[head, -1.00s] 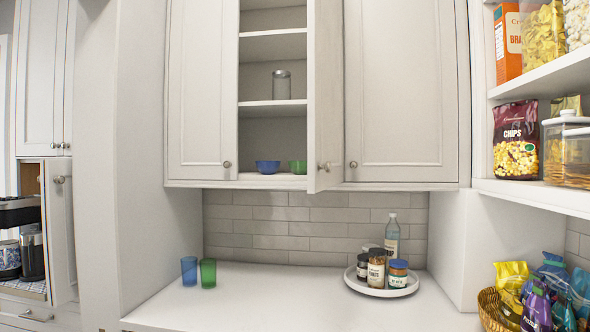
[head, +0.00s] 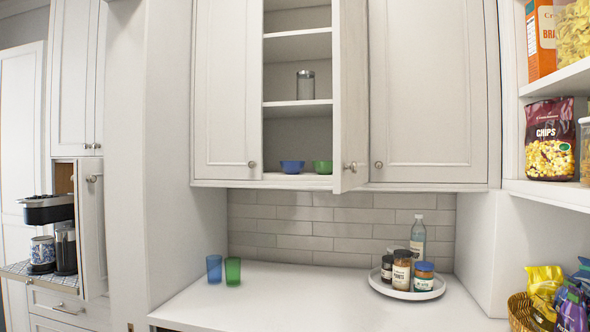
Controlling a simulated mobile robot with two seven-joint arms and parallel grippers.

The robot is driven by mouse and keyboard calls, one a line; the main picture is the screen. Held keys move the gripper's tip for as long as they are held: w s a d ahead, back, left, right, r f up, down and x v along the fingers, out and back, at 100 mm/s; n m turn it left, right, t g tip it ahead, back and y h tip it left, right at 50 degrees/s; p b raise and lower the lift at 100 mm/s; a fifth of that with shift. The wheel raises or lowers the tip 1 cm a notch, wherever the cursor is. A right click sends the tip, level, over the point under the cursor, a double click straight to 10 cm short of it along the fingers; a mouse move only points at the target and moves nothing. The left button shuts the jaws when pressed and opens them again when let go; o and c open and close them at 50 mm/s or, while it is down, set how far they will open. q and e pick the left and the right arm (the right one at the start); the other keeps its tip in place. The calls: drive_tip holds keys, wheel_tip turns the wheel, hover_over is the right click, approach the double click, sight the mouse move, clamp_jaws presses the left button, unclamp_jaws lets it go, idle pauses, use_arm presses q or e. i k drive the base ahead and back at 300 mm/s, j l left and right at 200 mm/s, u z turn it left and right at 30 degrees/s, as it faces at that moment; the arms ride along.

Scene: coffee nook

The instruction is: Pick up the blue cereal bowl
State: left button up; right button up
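The blue cereal bowl (head: 292,167) sits upright on the lowest shelf of the open upper cabinet (head: 298,110) in the head view. A green bowl (head: 322,167) stands just to its right, close to the open cabinet door (head: 351,100). Neither of my grippers shows in the head view, so I cannot see their state.
The cabinet door stands swung out to the right of the bowls. Below, the white counter (head: 300,300) holds a blue glass (head: 214,269), a green glass (head: 233,271) and a round tray (head: 408,294) with jars and a bottle. Its middle is clear. Food shelves (head: 556,192) stand at right.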

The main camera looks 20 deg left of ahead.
sight(289, 167)
drive_tip(key=j+z, duration=0.15)
drive_tip(key=z, duration=0.3)
drive_tip(key=j+z, duration=0.15)
drive_tip(key=z, duration=0.25)
drive_tip(key=j+z, duration=0.15)
drive_tip(key=j, duration=0.2)
drive_tip(key=k+j+z, duration=0.2)
drive_tip(key=j, duration=0.15)
drive_tip(key=k+j+z, duration=0.15)
drive_tip(key=j, duration=0.2)
drive_tip(key=i, duration=0.05)
